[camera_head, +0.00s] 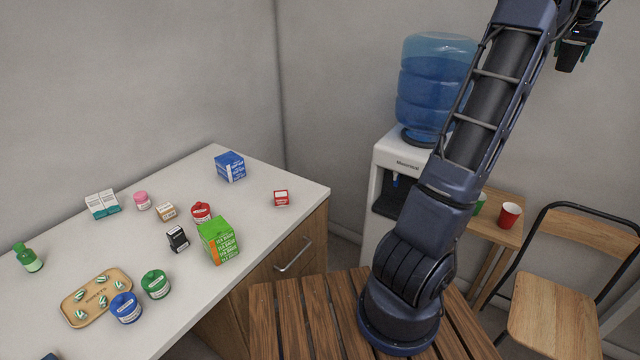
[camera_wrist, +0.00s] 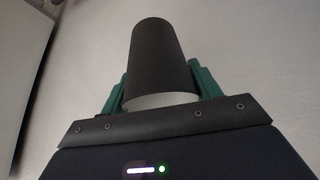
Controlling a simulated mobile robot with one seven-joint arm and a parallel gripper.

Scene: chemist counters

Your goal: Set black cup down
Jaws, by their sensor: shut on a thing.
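The black cup (camera_wrist: 157,55) is between the two green fingers of my gripper (camera_wrist: 159,82) in the wrist view. The fingers are shut on its sides. Its pale rim is nearest the wrist, and its dark body stretches away. In the head view my gripper (camera_head: 577,44) is raised high at the upper right, in front of the bare wall. The cup (camera_head: 567,57) shows there as a small dark shape, apart from any surface. Its exact tilt is hard to tell.
A small wooden table (camera_head: 493,236) with a red cup (camera_head: 509,215) and a partly hidden green cup (camera_head: 479,203) stands below, between the water dispenser (camera_head: 390,160) and a folding chair (camera_head: 556,312). The white counter (camera_head: 255,270) at left holds several boxes, jars and a tray (camera_head: 75,315).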

